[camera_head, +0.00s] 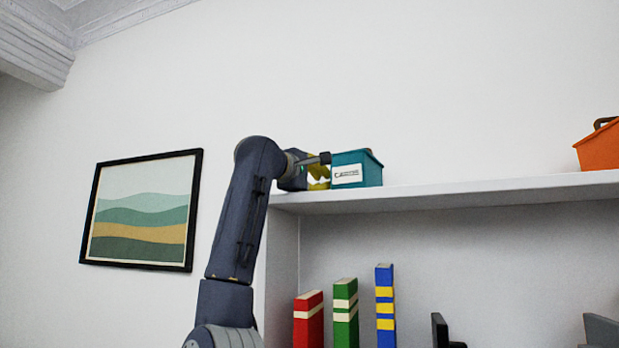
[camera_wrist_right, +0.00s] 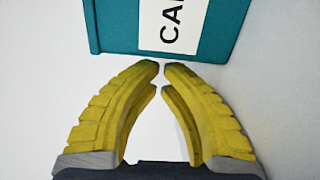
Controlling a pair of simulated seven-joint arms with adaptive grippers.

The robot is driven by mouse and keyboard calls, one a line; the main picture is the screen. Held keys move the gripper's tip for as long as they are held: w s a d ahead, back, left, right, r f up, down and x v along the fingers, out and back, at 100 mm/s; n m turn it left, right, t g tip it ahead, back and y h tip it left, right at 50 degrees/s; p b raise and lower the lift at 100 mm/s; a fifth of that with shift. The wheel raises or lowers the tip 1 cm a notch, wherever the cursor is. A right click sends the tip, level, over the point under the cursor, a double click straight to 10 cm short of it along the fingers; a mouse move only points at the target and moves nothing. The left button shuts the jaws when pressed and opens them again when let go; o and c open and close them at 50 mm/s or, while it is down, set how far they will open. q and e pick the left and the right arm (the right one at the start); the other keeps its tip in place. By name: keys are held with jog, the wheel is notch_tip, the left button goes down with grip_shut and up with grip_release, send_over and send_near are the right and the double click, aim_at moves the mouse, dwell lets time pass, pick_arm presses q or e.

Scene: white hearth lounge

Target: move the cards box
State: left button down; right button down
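The cards box is a teal box (camera_head: 371,167) with a white label. It stands on the white shelf top (camera_head: 450,193), near its left end. In the right wrist view the box (camera_wrist_right: 110,35) fills the upper part, and its label reads "CA" before the edge cuts it off. My right gripper (camera_head: 323,176) is at the box's left side, with its yellow fingers partly hidden by its own dark parts. In the wrist view the right gripper's fingertips (camera_wrist_right: 162,68) almost meet, with nothing between them, just short of the box. My left gripper is not in view.
An orange container (camera_head: 598,149) stands on the shelf top at the far right, with bare shelf between it and the teal box. Red (camera_head: 308,320), green (camera_head: 345,315) and blue (camera_head: 385,305) books stand below. A framed picture (camera_head: 142,211) hangs at left.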

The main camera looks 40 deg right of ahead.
jog(key=shift+w+d, duration=0.2)
jog(key=shift+d, duration=0.85)
jog(key=shift+w+d, duration=0.15)
jog(key=shift+d, duration=0.9)
jog(key=shift+w+d, duration=0.2)
jog(key=shift+d, duration=0.85)
